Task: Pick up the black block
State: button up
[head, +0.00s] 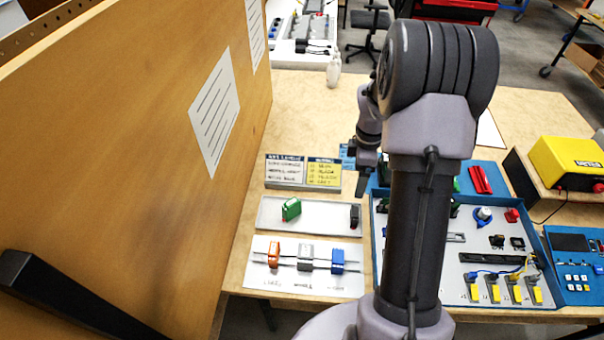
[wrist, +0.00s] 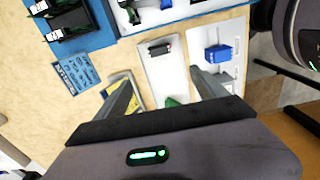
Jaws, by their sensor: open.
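The black block (head: 355,216) stands near the right end of a light grey tray (head: 322,222) on the table. In the wrist view the black block (wrist: 159,48) lies ahead of the fingertips, with a small red part near it. A green block (head: 291,209) is at the tray's left part; it shows partly between the fingers in the wrist view (wrist: 172,102). My gripper (head: 362,186) is above the table, behind the tray in the head view and partly hidden by my arm. In the wrist view my gripper (wrist: 160,78) is open, with nothing held.
A white board (head: 310,284) in front carries an orange block (head: 274,254), a grey block (head: 305,256) and a blue block (head: 338,261) on a rail. A blue-edged case (head: 500,299) with several parts is at right. A tall wooden panel (head: 130,130) bounds the left.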

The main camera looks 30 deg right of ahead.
jog(key=b, duration=0.5)
send_near(355, 211)
jog(key=f, duration=0.5)
jog(key=shift+a+f, duration=0.1)
jog(key=shift+a, duration=0.15)
jog(key=f, duration=0.2)
jog(key=f+b, duration=0.2)
jog(key=f, duration=0.1)
jog(key=shift+d+f, duration=0.3)
jog(key=shift+f, duration=0.05)
jog(key=shift+r, duration=0.15)
jog(key=c, duration=1.6)
jog(key=shift+r, duration=0.25)
notch_tip(355, 211, up, 3)
jog(key=shift+r+p, duration=0.2)
jog(key=shift+p, duration=0.85)
jog(key=s+a, duration=0.2)
jog(key=s, duration=0.3)
jog(key=s+a+p, duration=0.1)
jog(key=s+a, duration=0.1)
jog(key=s, duration=0.2)
jog(key=s+a+r+p, duration=0.1)
jog(key=s+a, duration=0.1)
jog(key=s, duration=0.3)
jog(key=shift+s+a, duration=0.3)
jog(key=shift+s, duration=0.05)
